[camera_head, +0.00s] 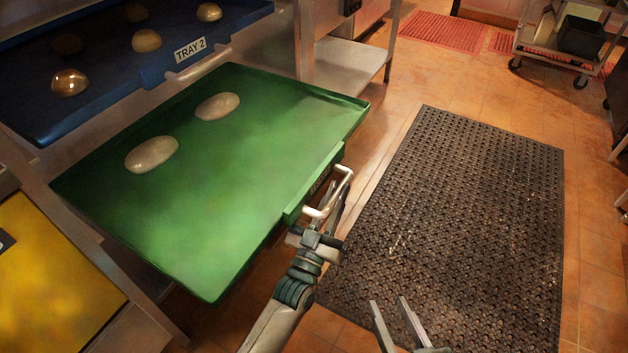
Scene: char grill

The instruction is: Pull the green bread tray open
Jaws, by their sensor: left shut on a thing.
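The green bread tray (240,190) juts well out from the rack, below the blue tray. Two pale oval bread pieces, one nearer (152,154) and one further back (217,106), lie on its rack-side half. A light metal handle (345,180) sits on its front edge, beside a dark label that I cannot read. My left gripper (330,203) is shut on this handle, and its fingers partly hide it. My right gripper (388,302) is empty, its two fingers apart, low in the view over the dark mat and clear of the tray.
The blue tray (110,100), labelled TRAY 2, holds several rolls above and left. A yellow tray (50,285) is at lower left. A dark perforated mat (460,210) covers the floor right of the green tray, with free room above it. A cart (560,55) stands far right.

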